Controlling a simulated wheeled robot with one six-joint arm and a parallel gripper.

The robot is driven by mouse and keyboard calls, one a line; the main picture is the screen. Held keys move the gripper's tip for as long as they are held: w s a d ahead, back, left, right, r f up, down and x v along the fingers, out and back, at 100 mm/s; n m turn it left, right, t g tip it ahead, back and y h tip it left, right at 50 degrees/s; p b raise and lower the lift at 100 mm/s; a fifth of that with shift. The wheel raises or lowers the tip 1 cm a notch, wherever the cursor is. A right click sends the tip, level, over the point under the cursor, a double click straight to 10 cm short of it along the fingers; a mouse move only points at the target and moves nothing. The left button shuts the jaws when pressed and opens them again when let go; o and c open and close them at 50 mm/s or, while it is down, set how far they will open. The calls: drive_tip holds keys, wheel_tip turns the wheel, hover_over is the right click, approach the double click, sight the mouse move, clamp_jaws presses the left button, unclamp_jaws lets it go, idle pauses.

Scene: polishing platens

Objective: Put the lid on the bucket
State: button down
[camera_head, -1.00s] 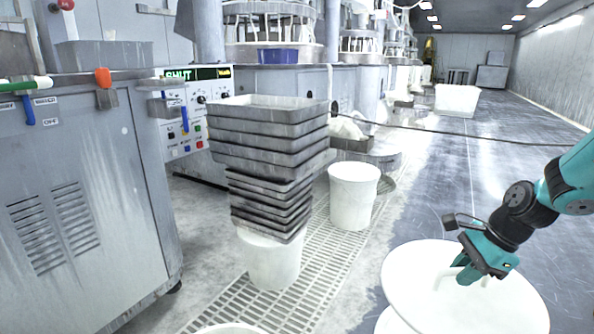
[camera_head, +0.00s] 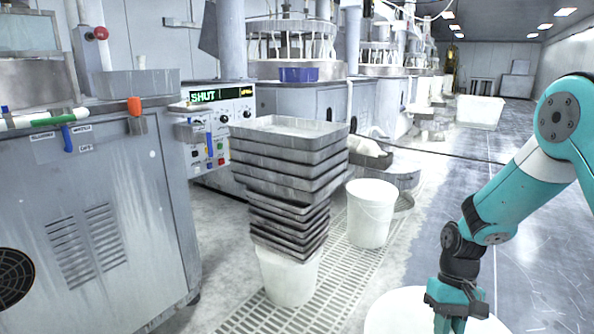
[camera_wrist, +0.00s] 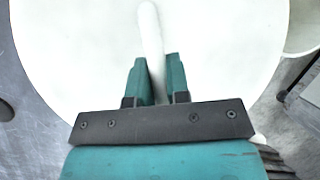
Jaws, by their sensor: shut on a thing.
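The lid (camera_head: 395,312) is a wide white disc at the bottom edge of the head view, partly cut off. It fills much of the wrist view (camera_wrist: 70,50), with its white bar handle (camera_wrist: 149,30) running up from between the fingers. My gripper (camera_head: 455,325) points down over the lid; in the wrist view my gripper (camera_wrist: 154,78) is shut on the handle. A white bucket (camera_head: 370,215) stands open on the floor, left of and beyond the lid. What lies beneath the lid is hidden.
A stack of grey trays (camera_head: 290,160) rests on another white bucket (camera_head: 290,277) at centre. A grey cabinet (camera_head: 100,220) stands at left. A white rim (camera_wrist: 303,35) shows at right in the wrist view. Open floor (camera_head: 520,220) lies at right.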

wheel_tip(320, 180, up, 23)
drive_tip(key=s+p, duration=0.1)
drive_tip(key=p, duration=2.7)
drive_tip(key=shift+s, duration=0.4)
drive_tip(key=shift+f, duration=0.2)
